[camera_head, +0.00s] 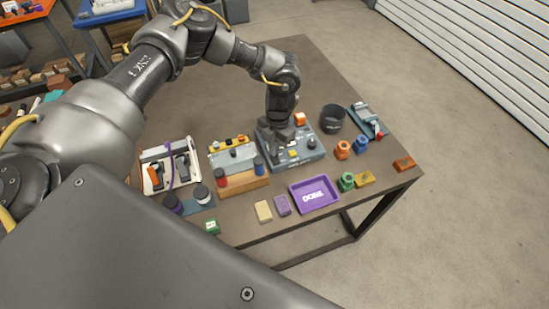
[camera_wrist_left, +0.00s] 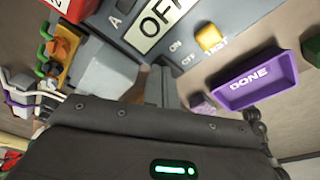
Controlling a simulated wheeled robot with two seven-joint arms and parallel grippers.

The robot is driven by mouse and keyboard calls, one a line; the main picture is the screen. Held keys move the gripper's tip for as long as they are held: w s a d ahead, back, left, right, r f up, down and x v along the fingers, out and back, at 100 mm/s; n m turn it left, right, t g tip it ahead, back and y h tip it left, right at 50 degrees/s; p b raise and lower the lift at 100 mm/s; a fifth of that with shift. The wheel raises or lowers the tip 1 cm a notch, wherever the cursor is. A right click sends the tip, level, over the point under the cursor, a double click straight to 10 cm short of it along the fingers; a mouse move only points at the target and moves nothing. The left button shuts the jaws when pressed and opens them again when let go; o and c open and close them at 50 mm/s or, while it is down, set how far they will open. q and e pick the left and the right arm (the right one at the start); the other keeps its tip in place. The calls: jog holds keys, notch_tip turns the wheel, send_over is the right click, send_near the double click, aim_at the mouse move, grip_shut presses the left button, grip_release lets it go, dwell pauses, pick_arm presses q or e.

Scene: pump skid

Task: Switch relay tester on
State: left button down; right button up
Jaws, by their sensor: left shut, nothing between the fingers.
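The relay tester appears to be the blue-grey box (camera_head: 312,155) on the table in the head view. In the left wrist view its panel (camera_wrist_left: 188,18) shows a plate reading OFF (camera_wrist_left: 160,22), small ON and OFF marks, and a yellow button (camera_wrist_left: 210,38). My left gripper (camera_head: 281,138) points down over the box's left part, shut and empty. Its fingers (camera_wrist_left: 150,82) show close to the panel edge near the ON/OFF marks. The switch itself is not clearly visible and may be hidden by the fingers. I cannot tell whether the fingers touch it. My right gripper is not in view.
A purple DONE tray (camera_head: 314,193) stands in front of the tester. The table's back is clear.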

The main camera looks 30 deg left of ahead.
pick_arm(q)
jog(key=shift+f, duration=0.35)
jog(key=shift+r, duration=0.2)
jog(key=shift+r+p, duration=2.4)
jog(key=shift+r, duration=1)
